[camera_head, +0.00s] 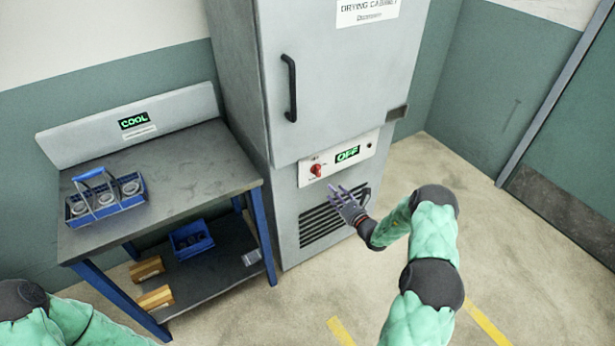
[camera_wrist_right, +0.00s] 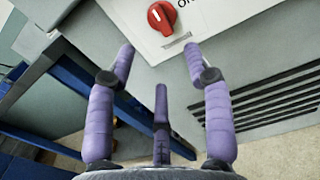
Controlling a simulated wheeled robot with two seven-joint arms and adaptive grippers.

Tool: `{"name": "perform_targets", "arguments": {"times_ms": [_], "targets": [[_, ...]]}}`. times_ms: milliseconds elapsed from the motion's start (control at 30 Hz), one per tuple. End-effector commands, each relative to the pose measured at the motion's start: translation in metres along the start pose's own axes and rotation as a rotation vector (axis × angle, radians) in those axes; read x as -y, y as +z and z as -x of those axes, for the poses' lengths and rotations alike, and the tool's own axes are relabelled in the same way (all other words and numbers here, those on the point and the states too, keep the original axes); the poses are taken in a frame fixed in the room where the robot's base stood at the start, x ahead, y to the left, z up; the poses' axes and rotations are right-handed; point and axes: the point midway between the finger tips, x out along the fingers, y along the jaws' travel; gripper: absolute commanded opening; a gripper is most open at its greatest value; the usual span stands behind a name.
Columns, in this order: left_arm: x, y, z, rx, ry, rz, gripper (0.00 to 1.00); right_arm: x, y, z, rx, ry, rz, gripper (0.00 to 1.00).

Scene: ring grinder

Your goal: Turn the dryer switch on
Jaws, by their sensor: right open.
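The drying cabinet (camera_head: 335,75) is a tall grey cabinet with its door shut. Its red rotary switch (camera_head: 316,170) sits on a white panel below the door, left of a small display (camera_head: 347,154) reading OFF in green. My right gripper (camera_head: 342,193) is open and empty, below and a little right of the switch. In the right wrist view the red switch (camera_wrist_right: 161,18) shows at the top, beyond the spread purple fingers of the gripper (camera_wrist_right: 158,55), apart from them. Only part of my left arm shows at the bottom left; its gripper is out of the picture.
A workbench (camera_head: 190,165) with blue legs stands left of the cabinet, carrying a blue carrier (camera_head: 105,199) with round parts and a COOL sign (camera_head: 133,121). A vent grille (camera_head: 322,222) is below the panel. Floor right is clear.

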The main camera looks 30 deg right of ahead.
Motion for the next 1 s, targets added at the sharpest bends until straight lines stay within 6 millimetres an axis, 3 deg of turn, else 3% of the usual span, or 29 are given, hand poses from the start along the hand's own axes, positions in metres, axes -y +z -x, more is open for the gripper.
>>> {"name": "perform_targets", "arguments": {"times_ms": [167,600,800,1000], "targets": [[0.002,0.0,-0.006,0.0,0.0,0.0,0.4,0.0,0.0,-0.018,0.004,0.001,0.001,0.52],[0.009,-0.001,-0.027,0.0,0.0,0.0,0.4,-0.001,-0.002,-0.09,0.002,0.002,0.0,0.52],[0.011,-0.001,-0.03,0.0,0.0,0.0,0.4,-0.001,-0.001,-0.105,0.001,0.001,0.0,0.52],[0.011,-0.001,-0.03,0.0,0.0,0.0,0.4,-0.001,0.0,-0.107,-0.001,0.001,-0.001,0.52]]}}
